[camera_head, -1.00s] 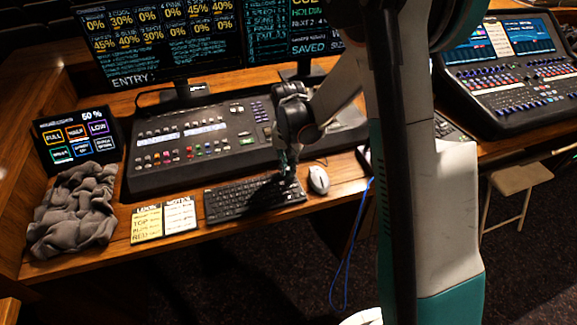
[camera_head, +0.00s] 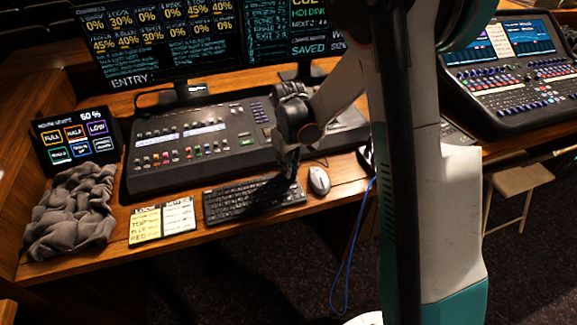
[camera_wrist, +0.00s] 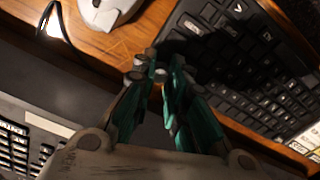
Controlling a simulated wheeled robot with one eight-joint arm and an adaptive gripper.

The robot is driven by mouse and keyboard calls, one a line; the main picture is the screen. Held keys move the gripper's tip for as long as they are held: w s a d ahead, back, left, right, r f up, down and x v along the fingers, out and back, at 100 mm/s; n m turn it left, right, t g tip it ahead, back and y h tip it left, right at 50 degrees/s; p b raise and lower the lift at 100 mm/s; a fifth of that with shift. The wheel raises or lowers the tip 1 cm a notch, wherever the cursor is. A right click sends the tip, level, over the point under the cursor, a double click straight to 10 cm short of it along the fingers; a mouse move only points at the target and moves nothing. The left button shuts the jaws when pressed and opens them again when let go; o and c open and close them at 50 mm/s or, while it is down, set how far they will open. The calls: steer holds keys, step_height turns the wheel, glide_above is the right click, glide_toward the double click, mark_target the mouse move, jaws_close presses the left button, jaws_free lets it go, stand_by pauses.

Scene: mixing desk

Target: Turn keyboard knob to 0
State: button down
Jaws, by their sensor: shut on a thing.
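The black keyboard (camera_head: 240,198) lies on the wooden desk, and part of it fills the right of the wrist view (camera_wrist: 250,75). My gripper (camera_head: 291,177) is at the keyboard's right end, its fingers pointing down. In the wrist view its teal fingers (camera_wrist: 150,74) are close together, with their tips at the keyboard's corner next to bare wood. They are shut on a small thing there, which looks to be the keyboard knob. The knob is mostly hidden by the tips, and I cannot read its setting.
A white mouse (camera_head: 318,181) lies close to the right of my gripper. The mixing console (camera_head: 200,145) stands behind the keyboard. Notes (camera_head: 146,222), a grey cloth (camera_head: 72,215) and a small touchscreen (camera_head: 78,142) are at the left. A second console (camera_head: 510,70) is at the right.

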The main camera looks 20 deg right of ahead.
steer(key=shift+n, duration=0.4)
steer(key=c, duration=1.5)
jaws_free()
steer(key=shift+c, duration=0.2)
step_height(320, 180, up, 12)
